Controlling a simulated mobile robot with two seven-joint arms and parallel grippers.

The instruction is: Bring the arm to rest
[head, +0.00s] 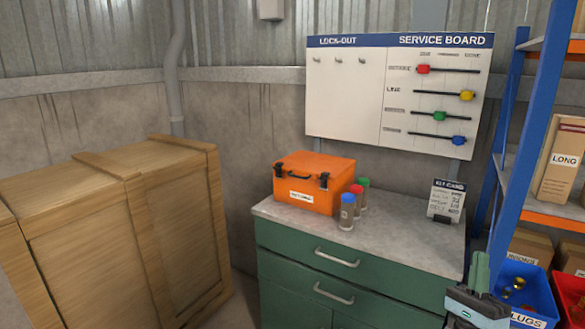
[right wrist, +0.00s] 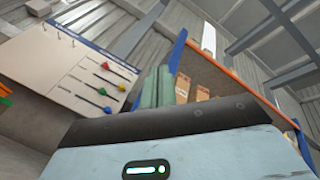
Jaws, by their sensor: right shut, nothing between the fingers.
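My right gripper (head: 481,268) is at the lower right of the head view, pointing up, in front of the right end of the green cabinet (head: 330,260). Its fingers are together, with nothing between them. In the right wrist view its green fingers (right wrist: 158,88) stand side by side above the dark edge of my wrist. The gripper is apart from the items on the cabinet top. My left gripper is not in view.
An orange case (head: 313,183) and several capped tubes (head: 347,212) stand on the cabinet, with a card (head: 445,201) at right. A service board (head: 398,91) hangs behind. A blue-post shelf (head: 513,150) and blue bin (head: 525,290) are right; a wooden crate (head: 110,220) is left.

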